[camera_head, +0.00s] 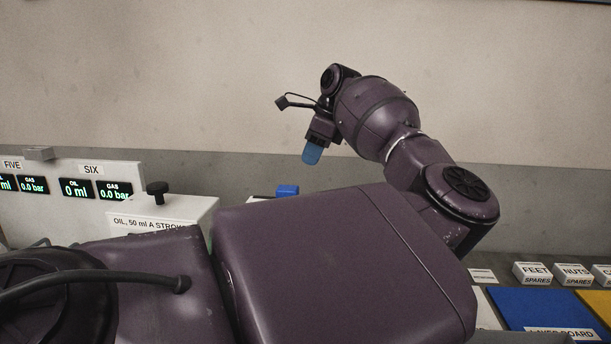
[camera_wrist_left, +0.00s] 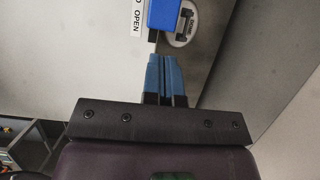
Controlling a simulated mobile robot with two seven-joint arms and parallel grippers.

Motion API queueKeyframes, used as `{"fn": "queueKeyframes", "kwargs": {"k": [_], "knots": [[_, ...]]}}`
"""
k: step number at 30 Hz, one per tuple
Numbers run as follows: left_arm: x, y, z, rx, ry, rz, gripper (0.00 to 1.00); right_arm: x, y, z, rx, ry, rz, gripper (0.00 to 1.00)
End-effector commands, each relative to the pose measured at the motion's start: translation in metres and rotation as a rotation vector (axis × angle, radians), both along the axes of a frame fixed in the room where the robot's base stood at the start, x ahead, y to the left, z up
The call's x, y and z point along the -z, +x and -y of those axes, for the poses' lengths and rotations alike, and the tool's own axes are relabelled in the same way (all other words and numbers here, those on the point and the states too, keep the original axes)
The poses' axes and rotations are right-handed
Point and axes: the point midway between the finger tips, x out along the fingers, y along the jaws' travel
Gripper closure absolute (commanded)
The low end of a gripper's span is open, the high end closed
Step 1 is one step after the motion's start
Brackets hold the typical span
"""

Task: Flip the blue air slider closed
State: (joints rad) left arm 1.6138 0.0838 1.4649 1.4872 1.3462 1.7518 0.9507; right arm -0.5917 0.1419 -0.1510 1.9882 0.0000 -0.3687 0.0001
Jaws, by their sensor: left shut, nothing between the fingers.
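The blue air slider (camera_head: 287,190) shows as a small blue block behind my own arm, near the oil box. In the left wrist view the blue slider (camera_wrist_left: 163,14) is at the top edge, beside a white label reading "OPEN" (camera_wrist_left: 138,15). My left gripper (camera_head: 312,154) has blue fingertips and hangs above and slightly right of the slider in the head view. In the left wrist view my left gripper (camera_wrist_left: 164,60) is shut and empty, its tips just below the slider; I cannot tell whether they touch. The slider's lower body is hidden in the head view. My right gripper is not in view.
A white box labelled "OIL, 50 ml A STROKE" (camera_head: 190,207) with a black knob (camera_head: 157,189) stands at left. Behind it are the gauge panels (camera_head: 118,167). A blue board (camera_head: 545,307) and labelled spares boxes (camera_head: 533,272) lie at right. My arm covers the middle.

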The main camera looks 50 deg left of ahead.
Motion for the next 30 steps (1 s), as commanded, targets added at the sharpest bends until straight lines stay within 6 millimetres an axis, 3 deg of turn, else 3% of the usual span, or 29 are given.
{"fn": "queueKeyframes", "kwargs": {"k": [9,30], "knots": [[-0.027,0.007,0.008,0.0,0.001,0.0,1.0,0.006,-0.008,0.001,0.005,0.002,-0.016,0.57],[-0.029,0.007,0.009,0.001,0.002,0.001,1.0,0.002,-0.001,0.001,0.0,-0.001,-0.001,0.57]]}}
